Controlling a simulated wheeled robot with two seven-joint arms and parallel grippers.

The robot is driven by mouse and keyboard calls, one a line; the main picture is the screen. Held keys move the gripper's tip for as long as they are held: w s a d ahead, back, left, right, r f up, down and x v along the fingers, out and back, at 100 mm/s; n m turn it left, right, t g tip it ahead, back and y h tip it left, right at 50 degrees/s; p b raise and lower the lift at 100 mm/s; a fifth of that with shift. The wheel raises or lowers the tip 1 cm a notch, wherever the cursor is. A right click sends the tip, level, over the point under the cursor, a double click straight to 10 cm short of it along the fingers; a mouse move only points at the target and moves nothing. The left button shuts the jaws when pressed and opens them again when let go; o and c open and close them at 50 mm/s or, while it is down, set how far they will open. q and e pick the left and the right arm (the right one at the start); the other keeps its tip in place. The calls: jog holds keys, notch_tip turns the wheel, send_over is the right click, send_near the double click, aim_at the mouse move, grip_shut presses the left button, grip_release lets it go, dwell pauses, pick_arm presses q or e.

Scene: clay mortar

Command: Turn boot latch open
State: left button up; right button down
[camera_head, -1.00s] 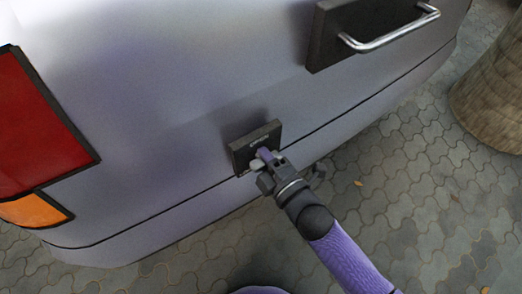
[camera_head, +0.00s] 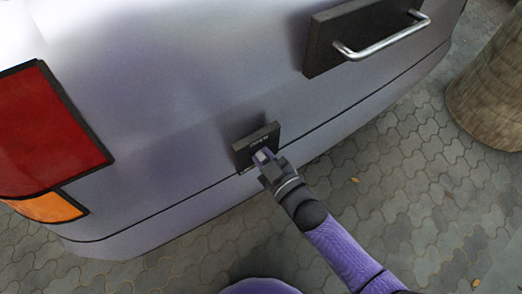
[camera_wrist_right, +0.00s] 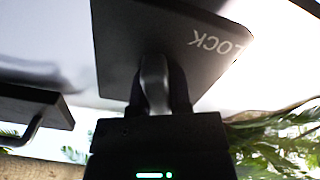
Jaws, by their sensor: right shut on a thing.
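The boot latch is a dark square plate (camera_head: 247,157) on the lower part of the grey car's boot, with a small handle at its middle. In the right wrist view the plate (camera_wrist_right: 125,35) carries the word LOCK, which appears tilted, and the grey rounded latch handle (camera_wrist_right: 154,82) sticks out from it. My right gripper (camera_head: 263,156) is at the plate, shut on the latch handle; its fingers largely hide the handle in the head view. In the wrist view the fingers (camera_wrist_right: 155,95) are on both sides of the handle. My left gripper is not in view.
A silver bar handle (camera_head: 385,40) on a dark block (camera_head: 322,45) is on the boot, up and right of the latch. A red and orange tail light (camera_head: 50,130) is at the left. A tree trunk (camera_head: 490,95) stands on the paving (camera_head: 400,190) at the right.

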jog(key=shift+m, duration=2.3)
jog(key=c, duration=0.6)
grip_release()
jog(key=shift+o, duration=0.2)
jog(key=p+v, duration=0.4)
jog(key=v, duration=0.6)
